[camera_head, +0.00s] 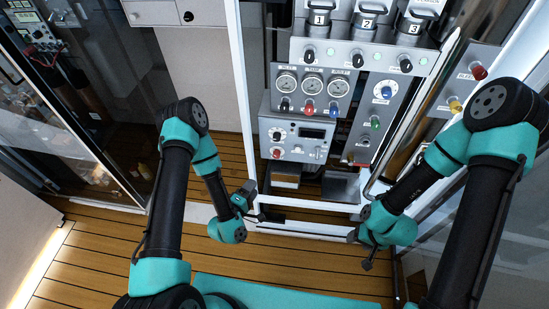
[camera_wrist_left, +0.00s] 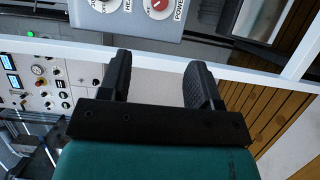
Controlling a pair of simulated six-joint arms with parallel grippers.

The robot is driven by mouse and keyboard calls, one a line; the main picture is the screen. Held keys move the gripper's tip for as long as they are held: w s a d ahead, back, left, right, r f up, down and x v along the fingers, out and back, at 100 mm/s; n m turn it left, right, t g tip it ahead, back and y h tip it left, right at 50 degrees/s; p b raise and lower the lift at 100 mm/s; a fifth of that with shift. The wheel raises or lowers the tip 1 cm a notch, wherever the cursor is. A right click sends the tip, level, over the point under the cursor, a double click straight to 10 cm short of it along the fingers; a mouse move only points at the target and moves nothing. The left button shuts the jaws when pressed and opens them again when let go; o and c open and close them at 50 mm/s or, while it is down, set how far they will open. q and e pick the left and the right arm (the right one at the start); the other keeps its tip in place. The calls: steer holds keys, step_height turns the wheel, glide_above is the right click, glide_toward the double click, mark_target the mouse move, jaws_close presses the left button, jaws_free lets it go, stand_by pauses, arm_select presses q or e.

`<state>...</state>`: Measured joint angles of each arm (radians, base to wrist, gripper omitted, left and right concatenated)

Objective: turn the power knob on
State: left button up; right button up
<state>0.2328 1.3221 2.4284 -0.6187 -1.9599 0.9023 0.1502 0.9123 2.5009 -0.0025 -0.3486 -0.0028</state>
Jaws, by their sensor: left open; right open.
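The power knob (camera_head: 277,153) is a red knob at the lower left of a grey control box (camera_head: 318,153) in the head view. In the left wrist view the red power knob (camera_wrist_left: 158,4) is at the top edge, partly cut off, with the word POWER beside it. My left gripper (camera_head: 259,203) is open and empty, below the box and apart from the knob. Its two black fingers show in the left wrist view (camera_wrist_left: 159,70), with the knob beyond them. My right gripper (camera_head: 358,251) is open and empty, lower right of the box, far from the knob.
Above the box is a panel with gauges (camera_head: 312,85) and coloured valve knobs. A white frame bar (camera_head: 310,204) runs below the box, and a white post (camera_head: 241,90) stands at its left. A shiny pipe (camera_head: 410,105) stands at the right. The wooden floor (camera_head: 90,265) is clear.

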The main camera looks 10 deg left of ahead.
mark_target(275, 156)
stand_by(0.3)
arm_select(q)
steer(key=x, duration=1.7)
steer(key=shift+w, duration=0.2)
steer(key=c, duration=0.9)
steer(key=shift+c, duration=0.2)
